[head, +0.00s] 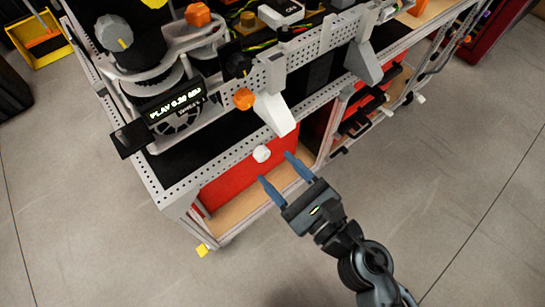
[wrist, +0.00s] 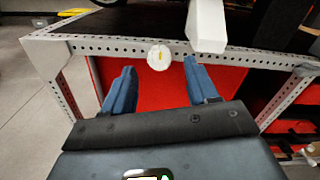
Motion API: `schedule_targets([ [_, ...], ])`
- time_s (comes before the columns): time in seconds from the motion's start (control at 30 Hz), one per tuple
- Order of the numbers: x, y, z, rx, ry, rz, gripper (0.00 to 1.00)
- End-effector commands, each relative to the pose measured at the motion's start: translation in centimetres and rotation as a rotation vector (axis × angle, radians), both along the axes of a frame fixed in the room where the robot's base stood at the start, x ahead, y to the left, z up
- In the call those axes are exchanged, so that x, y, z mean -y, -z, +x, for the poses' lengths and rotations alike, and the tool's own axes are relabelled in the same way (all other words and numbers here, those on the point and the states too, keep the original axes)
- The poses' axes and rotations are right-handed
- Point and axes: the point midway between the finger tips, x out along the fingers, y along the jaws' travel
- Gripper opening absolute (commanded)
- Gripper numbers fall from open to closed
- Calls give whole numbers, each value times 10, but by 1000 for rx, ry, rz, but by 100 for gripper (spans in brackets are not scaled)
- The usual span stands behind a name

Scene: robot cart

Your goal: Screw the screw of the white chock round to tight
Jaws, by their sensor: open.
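A white chock (head: 275,116) with a sloping arm sits at the front rail of the cart; it also shows in the wrist view (wrist: 207,24). A round white screw head (head: 261,154) with a yellow mark sticks out near the rail, just left of the chock's lower end; the wrist view shows its face (wrist: 159,56). My gripper (head: 276,167) is open and empty, with blue fingers pointing at the screw head. In the wrist view the screw head appears between the fingertips, a little beyond them. No contact shows. The screw's shaft is hidden.
The perforated rail (wrist: 110,45) runs along the cart's edge. An orange knob (head: 243,98) is left of the chock, and a grey chock (head: 364,63) stands farther right. A red panel (wrist: 165,92) lies below the rail. The floor (head: 455,170) at right is clear.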

Motion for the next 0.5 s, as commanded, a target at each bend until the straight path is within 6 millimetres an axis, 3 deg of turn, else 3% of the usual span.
schedule_targets([
  [0.2,-16,-1,23,0,-1,1,58],
  [0.5,-21,0,30,-2,0,1,58],
])
